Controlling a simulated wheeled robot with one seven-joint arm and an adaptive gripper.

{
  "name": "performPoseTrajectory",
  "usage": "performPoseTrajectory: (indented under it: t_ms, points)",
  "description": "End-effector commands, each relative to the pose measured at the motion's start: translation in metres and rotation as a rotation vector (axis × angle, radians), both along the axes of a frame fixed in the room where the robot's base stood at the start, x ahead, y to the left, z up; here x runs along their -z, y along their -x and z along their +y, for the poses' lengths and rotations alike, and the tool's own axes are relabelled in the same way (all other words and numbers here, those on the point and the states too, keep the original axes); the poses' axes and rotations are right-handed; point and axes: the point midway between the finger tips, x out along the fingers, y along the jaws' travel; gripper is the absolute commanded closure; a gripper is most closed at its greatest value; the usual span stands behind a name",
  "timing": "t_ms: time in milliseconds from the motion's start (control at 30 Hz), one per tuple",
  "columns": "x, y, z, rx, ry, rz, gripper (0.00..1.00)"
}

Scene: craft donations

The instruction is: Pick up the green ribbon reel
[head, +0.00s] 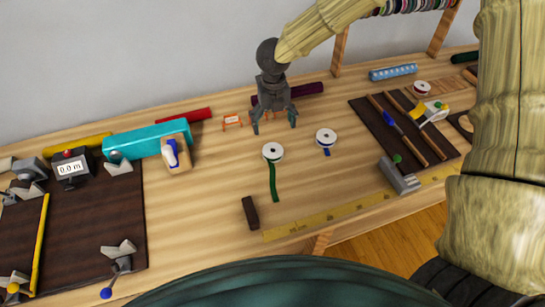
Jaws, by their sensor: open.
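The green ribbon reel (273,151) lies flat on the wooden table near its middle, a white-topped disc with a strip of green ribbon running from it towards the front edge. My gripper (274,123) is open and empty, pointing down, and appears behind and above the green reel in the head view. Its fingers are spread and I see nothing between them except table. A similar white reel with a short blue ribbon end (326,136) lies to the right of the green one, apart from it.
A dark brown block (250,213) and a yellow ruler (330,214) lie near the front edge. A dark red roll (300,91) lies behind my gripper. A teal box (146,140) stands left. A dark mat (372,121) with tools is right. Table left of the green reel is clear.

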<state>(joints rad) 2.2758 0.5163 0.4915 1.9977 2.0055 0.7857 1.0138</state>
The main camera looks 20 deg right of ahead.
Motion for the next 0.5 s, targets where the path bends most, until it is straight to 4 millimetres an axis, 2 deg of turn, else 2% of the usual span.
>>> performPoseTrajectory:
  t_ms: [33, 267, 500]
  points:
    - [0.01, 0.0, 0.0, 0.0, 0.0, -0.001, 0.12]
    - [0.023, 0.001, -0.001, 0.001, 0.001, 0.0, 0.12]
    - [0.053, 0.001, -0.001, 0.001, 0.001, 0.002, 0.12]
